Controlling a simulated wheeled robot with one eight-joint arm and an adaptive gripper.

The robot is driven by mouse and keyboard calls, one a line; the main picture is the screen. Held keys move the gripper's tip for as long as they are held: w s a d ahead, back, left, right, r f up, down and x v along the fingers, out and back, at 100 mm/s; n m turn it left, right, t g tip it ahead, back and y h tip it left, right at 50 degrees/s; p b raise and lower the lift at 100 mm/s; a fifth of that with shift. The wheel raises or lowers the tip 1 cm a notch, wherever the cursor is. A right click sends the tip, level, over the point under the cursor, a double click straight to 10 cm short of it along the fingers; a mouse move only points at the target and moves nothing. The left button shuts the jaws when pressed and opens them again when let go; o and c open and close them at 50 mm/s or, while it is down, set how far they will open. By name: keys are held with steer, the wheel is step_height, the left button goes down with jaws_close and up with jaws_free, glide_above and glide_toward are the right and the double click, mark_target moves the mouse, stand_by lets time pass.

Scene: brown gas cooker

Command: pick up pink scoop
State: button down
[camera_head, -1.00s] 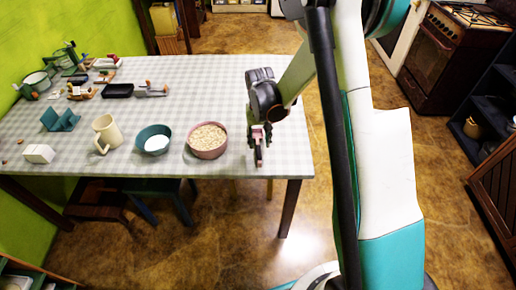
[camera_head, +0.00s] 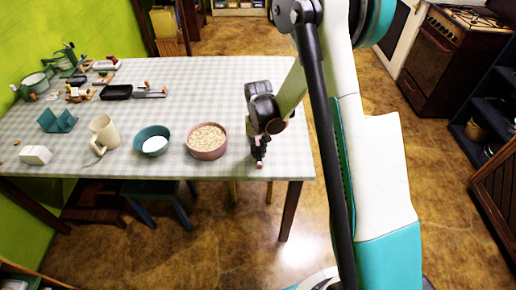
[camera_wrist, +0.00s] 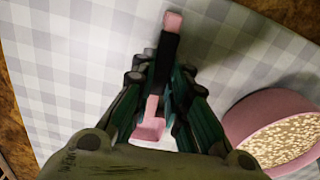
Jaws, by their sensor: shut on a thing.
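The pink scoop (camera_wrist: 150,130) is between the fingers of my gripper (camera_wrist: 166,62) in the wrist view. One pink end (camera_wrist: 173,21) sticks out past the dark fingertips, and a wider pink part shows nearer the palm. The fingers hide the middle of the scoop. In the head view my gripper (camera_head: 258,150) points down at the table's front right corner area, shut on the scoop. Only a small pink bit of the scoop (camera_head: 260,166) shows below the fingers there. I cannot tell whether the scoop touches the table.
A pink bowl of oats (camera_head: 207,153) stands just left of my gripper. Further left are a teal bowl with white contents (camera_head: 152,152), a cream mug (camera_head: 103,131) and a white block (camera_head: 36,155).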

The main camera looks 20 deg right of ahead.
mark_target(259, 150)
steer(key=shift+r, duration=0.1)
step_height(259, 150, up, 20)
steer(key=p, duration=0.6)
steer(key=c, duration=2.1)
jaws_free()
jaws_close()
steer(key=shift+d, duration=0.1)
